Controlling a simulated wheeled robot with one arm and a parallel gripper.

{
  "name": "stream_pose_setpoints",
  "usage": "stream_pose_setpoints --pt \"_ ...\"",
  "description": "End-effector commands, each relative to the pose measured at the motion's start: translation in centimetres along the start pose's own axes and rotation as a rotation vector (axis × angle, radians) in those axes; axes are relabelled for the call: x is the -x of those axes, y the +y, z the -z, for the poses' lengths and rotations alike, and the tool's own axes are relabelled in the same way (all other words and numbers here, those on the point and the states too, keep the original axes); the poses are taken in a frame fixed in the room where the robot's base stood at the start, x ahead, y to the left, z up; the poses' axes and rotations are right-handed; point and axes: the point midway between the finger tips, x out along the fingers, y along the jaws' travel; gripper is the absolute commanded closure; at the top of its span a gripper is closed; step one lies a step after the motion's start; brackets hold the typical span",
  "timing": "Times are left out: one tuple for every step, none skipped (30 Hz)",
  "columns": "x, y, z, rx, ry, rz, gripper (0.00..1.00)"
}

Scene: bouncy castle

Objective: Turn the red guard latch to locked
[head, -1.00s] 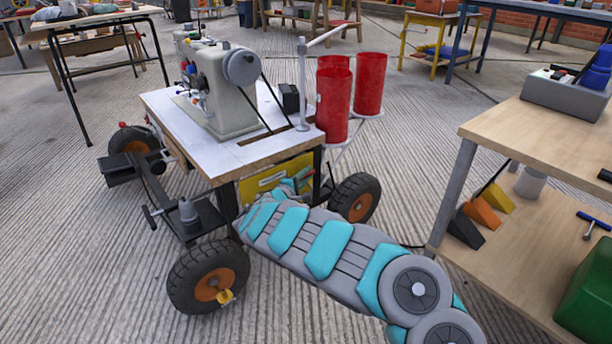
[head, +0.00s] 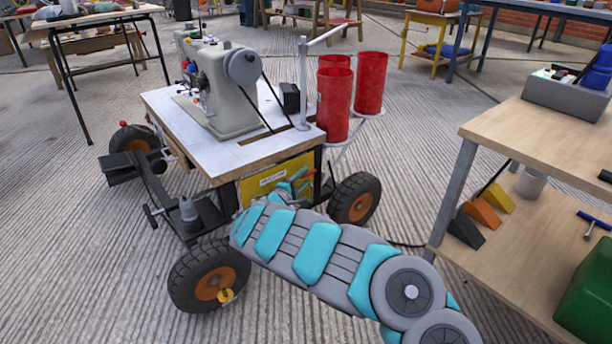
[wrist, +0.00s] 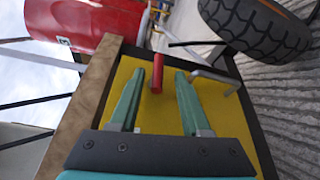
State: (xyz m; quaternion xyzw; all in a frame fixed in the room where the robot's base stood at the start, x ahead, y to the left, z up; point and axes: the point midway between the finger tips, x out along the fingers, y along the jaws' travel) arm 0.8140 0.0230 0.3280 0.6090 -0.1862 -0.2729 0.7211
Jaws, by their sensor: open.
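The red guard latch (wrist: 157,74) is a short red bar standing out from the yellow panel (wrist: 164,115). In the wrist view it lies between my gripper's two teal fingertips (wrist: 161,72), with a visible gap on each side. My gripper (head: 299,183) is open, in front of the yellow panel (head: 249,190) under the sewing machine table. In the head view the latch shows as a small red piece (head: 309,174) beside the fingers, and my arm hides the panel's lower part. I cannot tell how deep the latch sits between the fingers.
A grey bent handle (wrist: 216,79) stands on the panel right of the fingers. The cart's black tyre (head: 355,199) is close on the right. Red cylinders (head: 334,103) stand behind, and a wooden workbench (head: 540,140) is at the right.

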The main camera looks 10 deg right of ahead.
Motion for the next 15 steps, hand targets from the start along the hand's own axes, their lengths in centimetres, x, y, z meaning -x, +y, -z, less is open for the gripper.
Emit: stream_pose_setpoints --pt "0.9 0.3 0.1 0.002 0.003 -0.005 0.53" --pt "1.3 0.3 0.2 0.002 0.003 -0.004 0.53" --pt "1.9 0.3 0.2 0.001 0.004 -0.004 0.53" --pt "2.3 0.4 0.2 0.001 0.003 -0.005 0.53" --pt "2.7 0.4 0.1 0.002 0.003 -0.005 0.53" --pt "3.1 0.4 0.0 0.002 0.001 -0.005 0.53" --pt "3.5 0.4 0.1 0.001 0.001 -0.005 0.53" --pt "3.9 0.3 0.1 0.0 0.003 -0.005 0.53" --pt "4.2 0.3 0.1 0.0 0.003 -0.004 0.53" --pt "4.5 0.3 0.2 -0.001 0.003 -0.004 0.53" --pt "4.8 0.3 0.2 -0.001 0.003 -0.003 0.53" --pt "5.0 0.2 0.2 -0.001 0.003 -0.003 0.53" --pt "5.2 0.2 0.1 -0.001 0.003 -0.003 0.53" --pt "5.3 0.2 0.1 -0.001 0.003 -0.003 0.53" --pt "5.5 0.2 0.1 -0.002 0.003 -0.003 0.53"
